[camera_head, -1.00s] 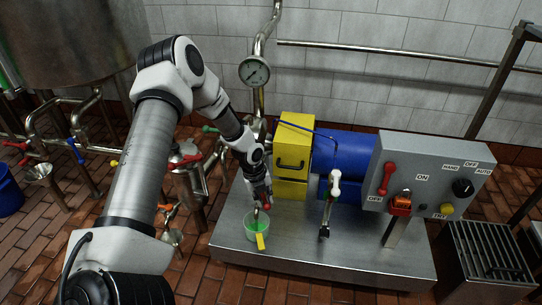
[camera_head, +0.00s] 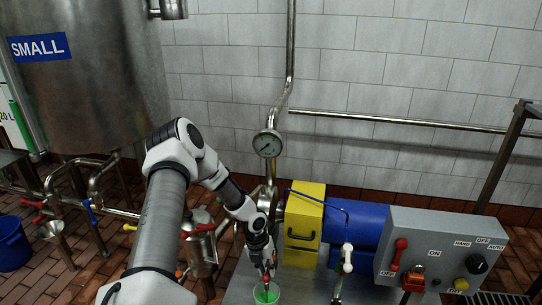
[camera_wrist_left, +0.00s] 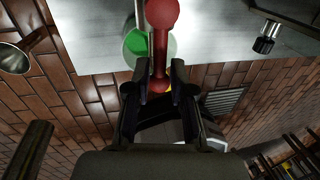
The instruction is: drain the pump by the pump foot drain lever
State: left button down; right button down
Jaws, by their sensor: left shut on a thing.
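The red drain lever (camera_wrist_left: 160,48), with a round knob at one end, runs between the fingers of my left gripper (camera_wrist_left: 158,80) in the left wrist view. The gripper is shut on it. In the head view my left gripper (camera_head: 267,268) is low at the front left of the pump, just above a clear cup (camera_head: 266,296) with green inside. That cup (camera_wrist_left: 136,44) shows behind the lever in the wrist view. The pump has a yellow housing (camera_head: 303,222) and a blue motor (camera_head: 368,222). My right gripper is not in view.
A grey control box (camera_head: 425,245) with a red lever and knobs stands right of the motor. A white-handled fitting (camera_head: 346,258) stands in front of the motor. A pressure gauge (camera_head: 267,143) and steel pipes rise behind my arm. A large tank (camera_head: 85,80) stands at left.

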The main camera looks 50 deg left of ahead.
pick_arm(q)
jog(key=shift+s+d+f, duration=0.1)
jog(key=shift+s+d, duration=0.05)
jog(key=shift+s, duration=0.15)
jog(key=c, duration=1.2)
grip_release()
jog(key=shift+w+r, duration=0.1)
jog(key=shift+r, duration=0.25)
jog(key=shift+s+a+r, duration=0.2)
jog(key=shift+r, duration=0.95)
jog(key=shift+s+a+r, duration=0.15)
jog(key=shift+a+r, duration=0.1)
jog(key=shift+r, duration=0.85)
jog(key=shift+s+a+r, duration=0.2)
jog(key=shift+r, duration=0.95)
